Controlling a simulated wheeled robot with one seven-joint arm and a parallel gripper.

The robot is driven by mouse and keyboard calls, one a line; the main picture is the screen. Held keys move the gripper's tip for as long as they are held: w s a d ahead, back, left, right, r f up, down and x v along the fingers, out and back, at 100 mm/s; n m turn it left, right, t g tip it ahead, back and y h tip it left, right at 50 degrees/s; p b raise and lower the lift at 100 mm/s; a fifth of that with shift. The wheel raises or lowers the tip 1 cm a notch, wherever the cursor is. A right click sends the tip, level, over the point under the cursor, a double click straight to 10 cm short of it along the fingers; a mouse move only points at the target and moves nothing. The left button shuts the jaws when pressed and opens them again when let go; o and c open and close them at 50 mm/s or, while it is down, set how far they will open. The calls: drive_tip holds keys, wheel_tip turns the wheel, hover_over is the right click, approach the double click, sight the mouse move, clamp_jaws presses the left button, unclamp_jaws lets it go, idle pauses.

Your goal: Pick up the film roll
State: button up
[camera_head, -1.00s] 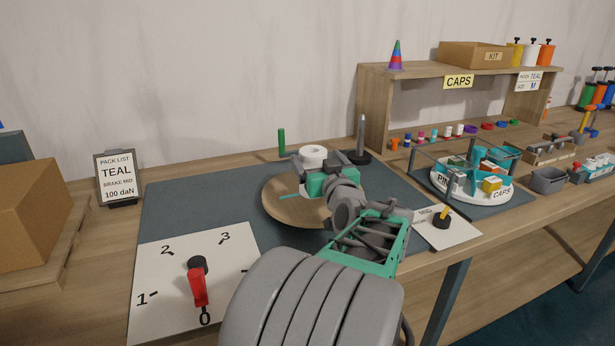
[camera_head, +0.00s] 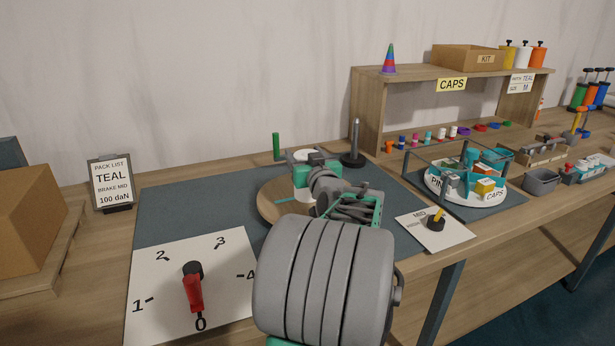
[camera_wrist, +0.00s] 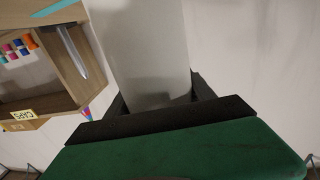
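The film roll (camera_head: 301,154) is a white cylinder on the round wooden disc (camera_head: 271,206), on the grey-blue mat. My green gripper (camera_head: 316,173) is in front of it and hides most of it. In the wrist view, a pale cylinder (camera_wrist: 145,45), which looks like the roll, fills the space between my two dark fingers (camera_wrist: 160,98). One finger is on each side of it. I cannot tell whether they press on it.
A green post (camera_head: 276,147) and a dark spindle (camera_head: 354,145) stand behind the disc. A dial board (camera_head: 225,300) is at front left. The caps shelf (camera_head: 367,118) and a round white tray (camera_head: 440,188) are to the right.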

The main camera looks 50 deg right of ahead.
clamp_jaws()
drive_tip(key=shift+r, duration=0.1)
idle(0.3)
